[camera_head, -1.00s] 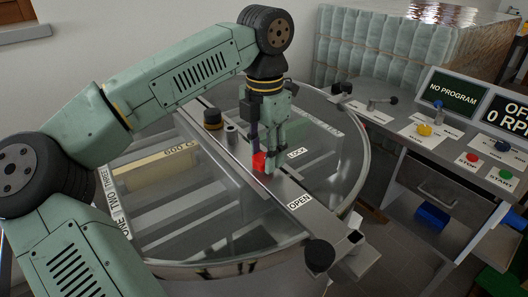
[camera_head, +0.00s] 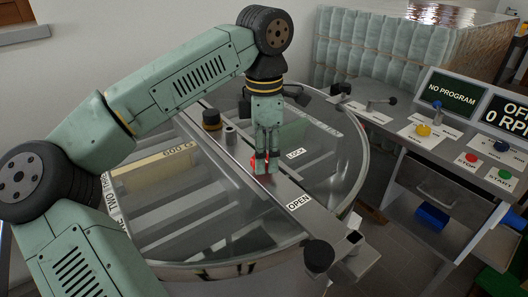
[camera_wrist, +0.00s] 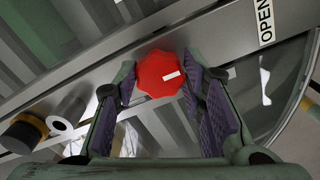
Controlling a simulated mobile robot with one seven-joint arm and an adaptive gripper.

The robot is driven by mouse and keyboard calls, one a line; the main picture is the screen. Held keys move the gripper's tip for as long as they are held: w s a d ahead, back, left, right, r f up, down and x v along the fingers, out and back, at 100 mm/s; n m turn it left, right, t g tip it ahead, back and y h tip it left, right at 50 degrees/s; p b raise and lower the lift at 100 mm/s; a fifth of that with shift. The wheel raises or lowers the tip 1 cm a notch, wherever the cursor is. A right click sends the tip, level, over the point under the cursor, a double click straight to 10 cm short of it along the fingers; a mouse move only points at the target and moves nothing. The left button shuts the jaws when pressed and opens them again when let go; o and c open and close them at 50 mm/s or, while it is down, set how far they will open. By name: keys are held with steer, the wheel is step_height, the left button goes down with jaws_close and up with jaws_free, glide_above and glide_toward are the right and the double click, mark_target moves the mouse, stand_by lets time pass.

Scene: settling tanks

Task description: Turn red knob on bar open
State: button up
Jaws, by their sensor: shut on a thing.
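The red knob (camera_head: 253,164) sits on the metal bar (camera_head: 322,222) that crosses the round tank lid. In the wrist view the knob (camera_wrist: 157,73) is eight-sided or so, with a white mark right of its centre. My gripper (camera_head: 263,165) points down over the bar and is shut on the knob. In the wrist view its purple-padded fingers lie on either side of the knob. The OPEN label (camera_head: 299,202) is on the bar, toward the near end. The LOCK label (camera_head: 296,154) lies beyond the gripper.
A black knob (camera_head: 319,256) stands at the bar's near end. A black and yellow cap (camera_head: 212,119) and a grey post (camera_head: 231,134) stand beyond the red knob. A control desk with buttons (camera_head: 471,158) is at the right.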

stand_by(0.4)
steer(key=o, duration=1.1)
steer(key=shift+o, duration=0.2)
step_height(320, 180, up, 12)
